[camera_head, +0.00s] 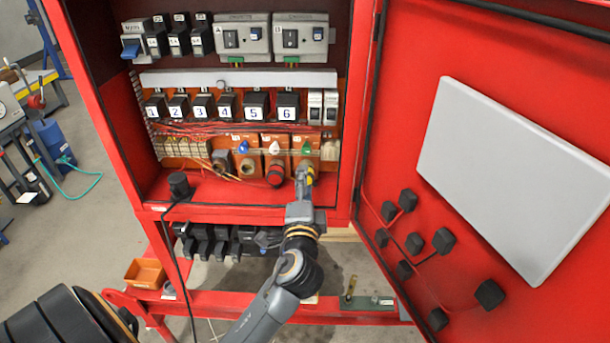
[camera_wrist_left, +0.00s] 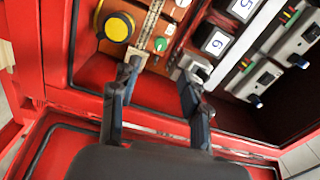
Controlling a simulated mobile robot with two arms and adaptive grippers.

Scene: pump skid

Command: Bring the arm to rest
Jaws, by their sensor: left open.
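My left gripper (camera_head: 305,178) is at the lower row of controls inside the open red cabinet (camera_head: 230,213). In the left wrist view its two dark fingers (camera_wrist_left: 160,72) stand apart, with nothing seen held between them. A round yellow control (camera_wrist_left: 117,27) is just beyond one finger; whether they touch I cannot tell. My right gripper is not in view.
The cabinet door (camera_head: 390,150), with a white panel (camera_head: 515,175) and black blocks, stands open at the right. Numbered black modules (camera_head: 255,107) line the row above. A black device (camera_head: 179,185) with a cable stands at the left ledge. An orange bin (camera_head: 145,273) is lower left.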

